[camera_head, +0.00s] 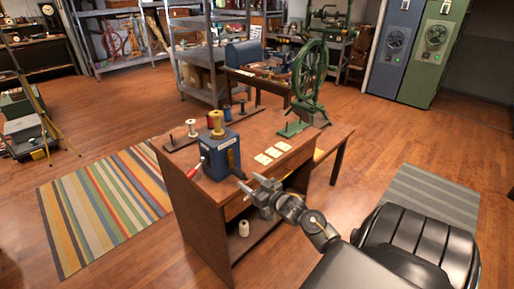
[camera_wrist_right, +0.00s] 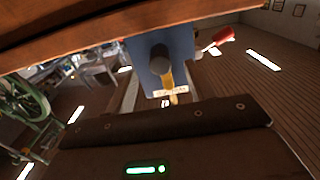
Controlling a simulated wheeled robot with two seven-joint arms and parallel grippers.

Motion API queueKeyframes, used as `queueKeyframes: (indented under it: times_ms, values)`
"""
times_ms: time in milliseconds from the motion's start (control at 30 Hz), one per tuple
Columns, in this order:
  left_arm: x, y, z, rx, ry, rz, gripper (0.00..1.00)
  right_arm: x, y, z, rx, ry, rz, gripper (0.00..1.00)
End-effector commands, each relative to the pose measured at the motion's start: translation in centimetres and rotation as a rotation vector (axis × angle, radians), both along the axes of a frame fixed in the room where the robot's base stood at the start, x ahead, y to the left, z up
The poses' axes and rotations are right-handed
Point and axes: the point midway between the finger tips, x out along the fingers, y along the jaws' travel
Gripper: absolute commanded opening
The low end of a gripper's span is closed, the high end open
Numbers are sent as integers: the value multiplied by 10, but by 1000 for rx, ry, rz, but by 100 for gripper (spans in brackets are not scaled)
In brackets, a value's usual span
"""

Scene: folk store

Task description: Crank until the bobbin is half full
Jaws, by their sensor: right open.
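The blue winder box (camera_head: 220,158) stands upright on the near left corner of the wooden desk, with a pale label on its face. A gold-coloured bobbin (camera_head: 216,122) sits on top; its fill level is too small to tell. The red crank handle (camera_head: 195,171) is low on the box's left side. My right gripper (camera_head: 250,184) is open and empty, right of and below the box near the desk's front edge, apart from the crank. The right wrist view, turned over, shows the box (camera_wrist_right: 177,45) and red handle (camera_wrist_right: 223,37). My left gripper is not in view.
White cards (camera_head: 268,155) lie right of the box. A spool rack (camera_head: 182,141) is behind it, and a green spinning wheel (camera_head: 309,75) stands at the desk's far right. The floor left has a striped rug (camera_head: 105,208).

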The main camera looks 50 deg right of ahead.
Motion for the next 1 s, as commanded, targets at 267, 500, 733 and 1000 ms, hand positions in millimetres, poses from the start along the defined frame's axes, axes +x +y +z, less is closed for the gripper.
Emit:
queueKeyframes:
  times_ms: [267,500,733,1000]
  values:
    - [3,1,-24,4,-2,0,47,35,0,-3,0,-2,1,55]
    - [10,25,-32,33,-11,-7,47,58,-1,-1,0,1,0,55]
    - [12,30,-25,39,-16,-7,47,60,0,1,1,2,1,55]
    - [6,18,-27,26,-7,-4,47,60,0,0,0,1,1,43]
